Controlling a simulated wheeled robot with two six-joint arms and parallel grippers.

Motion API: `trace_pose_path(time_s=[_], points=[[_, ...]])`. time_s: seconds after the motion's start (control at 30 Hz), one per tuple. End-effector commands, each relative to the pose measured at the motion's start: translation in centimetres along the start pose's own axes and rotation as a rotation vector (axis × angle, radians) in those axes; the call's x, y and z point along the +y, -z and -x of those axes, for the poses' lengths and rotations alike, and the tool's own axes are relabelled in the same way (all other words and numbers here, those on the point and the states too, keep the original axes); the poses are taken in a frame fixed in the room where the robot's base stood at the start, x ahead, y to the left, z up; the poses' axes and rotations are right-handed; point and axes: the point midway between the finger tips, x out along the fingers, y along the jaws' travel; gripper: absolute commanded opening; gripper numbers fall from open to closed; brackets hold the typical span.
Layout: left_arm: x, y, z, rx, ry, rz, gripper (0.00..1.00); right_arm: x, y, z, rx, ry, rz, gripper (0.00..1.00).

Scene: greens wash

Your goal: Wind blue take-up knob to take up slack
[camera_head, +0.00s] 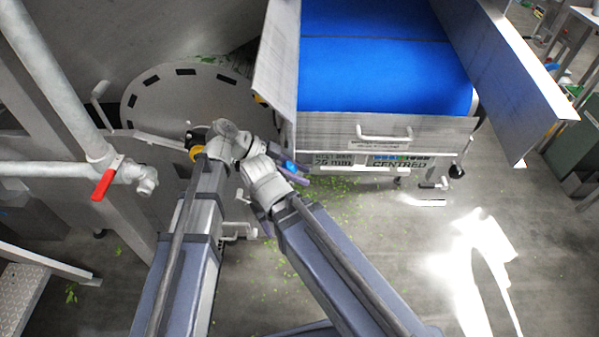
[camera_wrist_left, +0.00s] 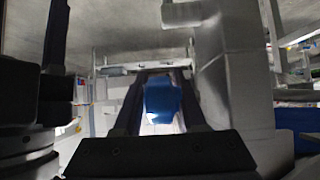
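The blue take-up knob (camera_head: 290,166) shows as a small bright blue spot below the front left corner of the conveyor. In the left wrist view the knob (camera_wrist_left: 163,98) fills the space between two dark fingers. My left gripper (camera_head: 288,172) is at the knob, with its fingers on either side and seemingly in contact; it appears shut on it. The blue belt (camera_head: 385,75) lies on the conveyor, with a dark line across it.
The conveyor's metal front (camera_head: 335,133) carries a handle (camera_head: 384,134). A round perforated plate (camera_head: 190,100) and a pipe with a red valve lever (camera_head: 103,185) stand at left. Green leaf scraps lie on the floor below. Open floor (camera_head: 400,240) lies at lower right.

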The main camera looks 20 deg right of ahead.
Motion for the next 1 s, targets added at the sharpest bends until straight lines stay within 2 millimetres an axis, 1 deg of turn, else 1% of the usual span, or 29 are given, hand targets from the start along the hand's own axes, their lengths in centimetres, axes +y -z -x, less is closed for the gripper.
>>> trace_pose_path(time_s=[0.07, 0.17, 0.4, 0.5, 0.6, 0.73, 1.0], points=[[0.0, 0.0, 0.0, 0.0, 0.0, 0.0, 0.4, 0.0, 0.0, 0.0, 0.0, 0.0, 0.0, 0.5], [0.0, 0.2, 0.7, 0.0, 0.001, 0.001, 0.4, 0.1, 0.0, 0.5, 0.0, 0.0, 0.0, 0.5], [-0.1, 0.4, 4.7, 0.0, 0.003, 0.002, 0.4, 0.3, -0.2, 3.0, 0.0, 0.0, 0.0, 0.5], [-0.1, 0.3, 6.1, 0.0, 0.002, 0.002, 0.4, 0.4, -0.2, 3.8, 0.0, 0.0, 0.0, 0.5], [0.0, 0.2, 7.1, 0.0, 0.001, 0.001, 0.4, 0.4, -0.2, 4.3, 0.0, 0.0, 0.0, 0.5], [0.0, 0.1, 7.8, 0.0, 0.0, 0.0, 0.4, 0.4, -0.3, 4.5, 0.0, 0.0, 0.0, 0.5], [0.0, 0.0, 7.8, 0.0, 0.0, 0.0, 0.4, 0.4, -0.3, 4.5, 0.0, 0.0, 0.0, 0.5]])
